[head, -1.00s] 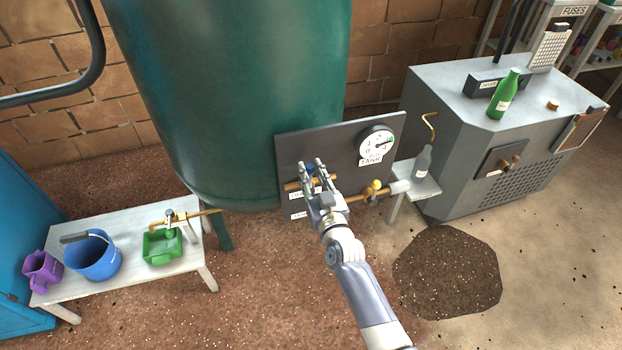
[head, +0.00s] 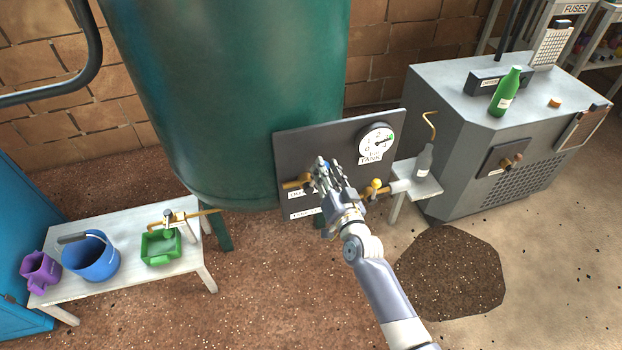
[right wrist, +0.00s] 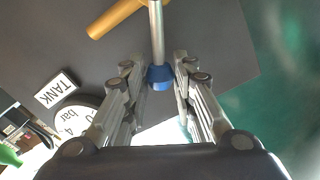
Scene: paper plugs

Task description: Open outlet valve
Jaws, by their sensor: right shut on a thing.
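The grey panel (head: 290,145) in front of the green tank holds brass pipework (head: 294,184) on its left side, with a partly hidden label below it. A blue valve handle (head: 326,164) shows between my right gripper's fingers. My right gripper (head: 331,166) is at the panel and shut on this handle. In the right wrist view, the blue part (right wrist: 159,77) sits on a metal rod between the two fingers (right wrist: 157,82). My left gripper is not in view.
The tank gauge (head: 376,142) is on the panel's upper right. A white bench (head: 195,262) with a blue bucket (head: 92,262) and green container (head: 160,248) stands at left. A grey machine (head: 445,130) stands at right. The floor in front of the panel is open.

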